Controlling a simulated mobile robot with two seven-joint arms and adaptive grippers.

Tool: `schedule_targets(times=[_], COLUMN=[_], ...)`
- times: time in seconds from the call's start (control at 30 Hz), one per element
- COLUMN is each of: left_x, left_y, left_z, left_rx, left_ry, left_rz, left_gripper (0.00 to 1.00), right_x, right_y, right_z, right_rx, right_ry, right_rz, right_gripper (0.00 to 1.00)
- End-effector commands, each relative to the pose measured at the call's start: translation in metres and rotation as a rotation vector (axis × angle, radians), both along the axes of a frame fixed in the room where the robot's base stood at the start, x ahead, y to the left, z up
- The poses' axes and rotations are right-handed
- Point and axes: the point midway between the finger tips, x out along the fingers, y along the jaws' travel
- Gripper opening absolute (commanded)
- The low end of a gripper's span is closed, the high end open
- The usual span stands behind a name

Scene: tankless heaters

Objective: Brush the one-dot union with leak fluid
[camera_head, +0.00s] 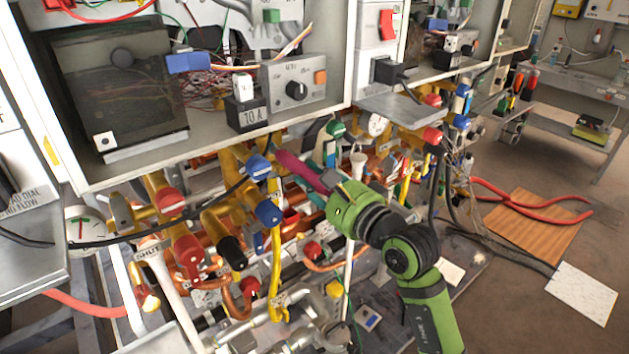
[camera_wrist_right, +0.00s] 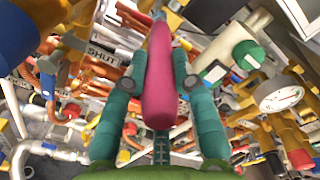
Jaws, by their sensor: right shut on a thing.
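My right gripper (camera_head: 328,180) comes in from the lower right among the pipes under the open heater cabinet. It is shut on a pink-handled tool (camera_head: 296,168), which points up and left in the head view. In the right wrist view the pink handle (camera_wrist_right: 158,90) lies between the two teal fingers of the gripper (camera_wrist_right: 160,78). The tool's far end is hard to make out, so I cannot tell whether bristles touch anything. Several pipe fittings show, but no dot marking is readable, so I cannot tell which is the one-dot union. No leak fluid container is identifiable. My left gripper is out of view.
Copper and yellow pipes with red and blue valve caps (camera_head: 171,202) crowd the space around the gripper. The open cabinet's lower edge (camera_head: 215,152) hangs above.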

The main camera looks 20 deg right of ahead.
Motion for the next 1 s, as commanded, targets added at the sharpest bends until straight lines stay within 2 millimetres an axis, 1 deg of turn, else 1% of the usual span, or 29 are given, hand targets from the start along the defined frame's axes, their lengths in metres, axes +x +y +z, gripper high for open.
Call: schedule_targets(times=[0.3, 0.5, 0.67, 1.0], left_x=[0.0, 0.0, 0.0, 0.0], left_y=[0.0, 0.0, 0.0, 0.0], left_z=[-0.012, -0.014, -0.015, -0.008], left_rx=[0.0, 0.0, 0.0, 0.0], left_ry=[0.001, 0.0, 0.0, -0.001], left_rz=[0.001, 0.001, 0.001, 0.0], left_gripper=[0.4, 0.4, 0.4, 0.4], right_x=[0.009, 0.011, 0.013, 0.004], right_y=[-0.028, -0.036, -0.033, -0.005], right_z=[-0.001, 0.0, 0.001, 0.001], right_rx=[-0.002, 0.0, 0.0, 0.002], right_ry=[-0.002, -0.002, -0.002, 0.0], right_rz=[-0.003, -0.002, -0.001, 0.003], right_gripper=[0.0, 0.0, 0.0, 0.0])
